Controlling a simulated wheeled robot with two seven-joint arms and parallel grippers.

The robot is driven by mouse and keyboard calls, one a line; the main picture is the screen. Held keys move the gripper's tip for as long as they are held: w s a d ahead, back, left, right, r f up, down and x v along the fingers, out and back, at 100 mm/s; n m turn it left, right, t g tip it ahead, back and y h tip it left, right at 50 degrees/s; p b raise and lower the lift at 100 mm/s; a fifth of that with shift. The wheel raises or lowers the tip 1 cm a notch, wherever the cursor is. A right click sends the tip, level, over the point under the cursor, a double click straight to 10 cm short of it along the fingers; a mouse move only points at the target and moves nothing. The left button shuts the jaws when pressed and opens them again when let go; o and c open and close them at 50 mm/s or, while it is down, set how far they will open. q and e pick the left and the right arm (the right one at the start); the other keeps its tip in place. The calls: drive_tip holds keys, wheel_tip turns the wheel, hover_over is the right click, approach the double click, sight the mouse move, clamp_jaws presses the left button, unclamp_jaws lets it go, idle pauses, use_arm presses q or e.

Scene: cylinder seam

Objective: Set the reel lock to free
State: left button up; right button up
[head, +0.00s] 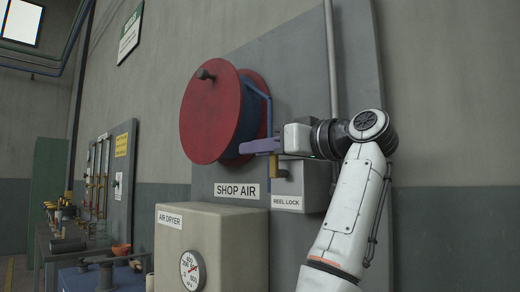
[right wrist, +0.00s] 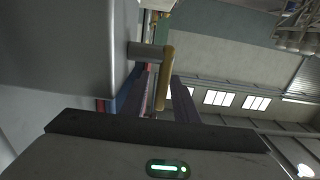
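The reel lock is a grey box (head: 312,186) labelled REEL LOCK (head: 287,202) on the wall panel. Its small yellow lever (head: 282,174) is at the box's left side, just below my right gripper. My right gripper (head: 262,146) reaches in from the right, its fingers pointing left. In the right wrist view the yellow lever (right wrist: 167,78) sits on a grey shaft (right wrist: 146,51) coming from the box (right wrist: 65,50). The fingers (right wrist: 160,95) are apart, and the lever shows in line with the gap between them. Contact cannot be told. My left gripper is not in view.
A red hose reel (head: 212,112) is mounted left of the gripper, with a blue bracket (head: 262,100) close by. Below are the SHOP AIR sign (head: 237,191) and the air dryer box (head: 210,240) with a gauge (head: 191,271). A vertical pipe (head: 331,60) runs up behind my arm.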

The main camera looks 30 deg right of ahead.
clamp_jaws()
use_arm(q)
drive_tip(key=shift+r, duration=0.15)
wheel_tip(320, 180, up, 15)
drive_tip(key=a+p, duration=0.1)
drive_tip(key=p, duration=1.8)
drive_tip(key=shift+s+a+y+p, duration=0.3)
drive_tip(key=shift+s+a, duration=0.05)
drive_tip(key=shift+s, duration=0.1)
use_arm(e)
wheel_tip(320, 180, down, 7)
drive_tip(key=w+g+h, duration=0.2)
drive_tip(key=g+h, duration=0.2)
drive_tip(key=g, duration=0.9)
drive_tip(key=shift+a, duration=0.35)
drive_tip(key=shift+h, duration=0.3)
